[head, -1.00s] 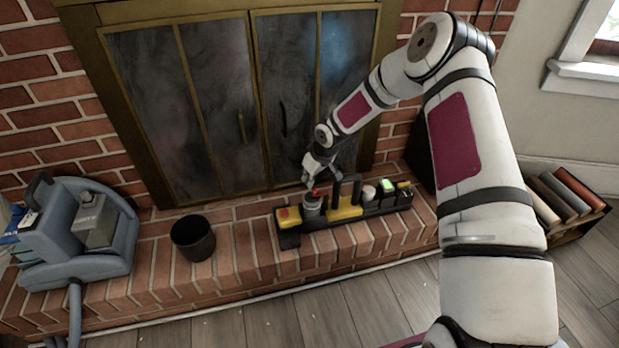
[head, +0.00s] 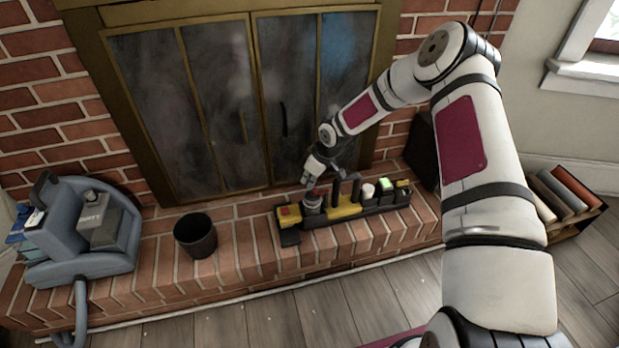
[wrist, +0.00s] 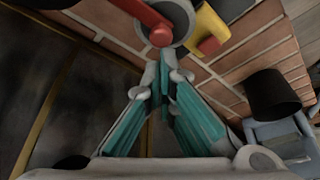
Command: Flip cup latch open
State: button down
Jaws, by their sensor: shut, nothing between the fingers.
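The cup (head: 312,202) is a grey round container on the black and yellow rack (head: 345,212) on the brick hearth. Its red latch (head: 317,191) lies across the top. In the wrist view the red latch (wrist: 146,16) crosses the grey cup (wrist: 181,12), with its rounded end toward my fingers. My gripper (head: 308,182) hangs just above the cup. In the wrist view my gripper (wrist: 165,62) is shut and empty, its fingertips close to the latch end and the cup's rim. I cannot tell whether they touch.
A black bin (head: 195,236) stands left of the rack, and a blue-grey machine (head: 80,235) farther left. The glass fireplace doors (head: 230,100) stand close behind. Books (head: 565,200) lie at the right. Bare brick lies between bin and rack.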

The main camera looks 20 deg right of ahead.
jog(key=shift+s+a+n+g+y+p, duration=0.15)
jog(key=shift+s+n+p, duration=0.2)
jog(key=shift+n, duration=0.35)
jog(key=shift+s+d+n+g+y+p, duration=0.15)
jog(key=shift+s+n+p, duration=0.2)
jog(key=shift+n, duration=0.35)
jog(key=shift+s+n+g+y, duration=0.15)
jog(key=shift+s+n+g, duration=0.25)
jog(key=shift+n, duration=0.5)
jog(key=shift+s+n+g+y, duration=0.2)
jog(key=shift+s+n, duration=0.25)
jog(key=shift+n, duration=0.45)
jog(key=s+d+n+g, duration=0.1)
jog(key=n, duration=0.1)
jog(key=s+n+g+b, duration=0.1)
jog(key=n, duration=0.2)
jog(key=s+d+n, duration=0.1)
jog(key=n, duration=0.2)
jog(key=shift+s+d+g+b, duration=0.1)
jog(key=shift+d+g+b, duration=0.2)
jog(key=shift+g, duration=0.1)
jog(key=shift+w+d+b, duration=0.35)
jog(key=shift+w+b, duration=0.2)
jog(key=shift+w, duration=0.2)
